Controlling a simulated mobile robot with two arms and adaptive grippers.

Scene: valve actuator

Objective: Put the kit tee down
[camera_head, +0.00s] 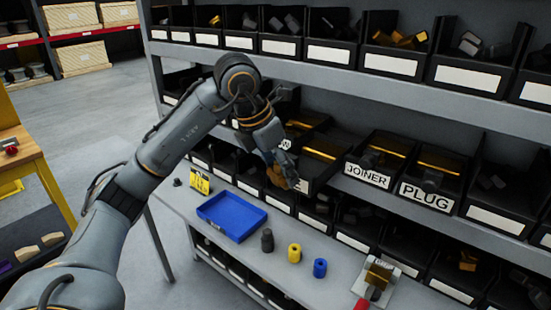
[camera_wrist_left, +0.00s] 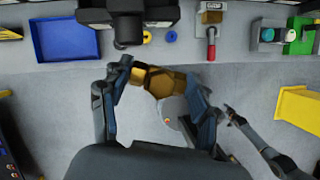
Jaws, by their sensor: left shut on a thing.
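The brass-brown tee (camera_head: 277,178) is in my left gripper (camera_head: 287,172), held in the air above the grey bench and in front of the lower bins. In the left wrist view the tee (camera_wrist_left: 165,82) sits between the two fingers of the left gripper (camera_wrist_left: 162,92), which are shut on it. A blue tray (camera_head: 247,232) lies on the bench below and left of the gripper. It looks empty and also shows in the wrist view (camera_wrist_left: 66,56). A grey jointed part at the wrist view's lower right may be my right gripper; its jaws are unclear.
A black fitting (camera_head: 267,240), a yellow fitting (camera_head: 294,254) and a blue fitting (camera_head: 320,268) stand in a row right of the tray. A fixture (camera_head: 378,275) with a red handle is farther right. A yellow card (camera_head: 200,182) stands behind the tray. Bin shelves (camera_head: 440,110) rise behind.

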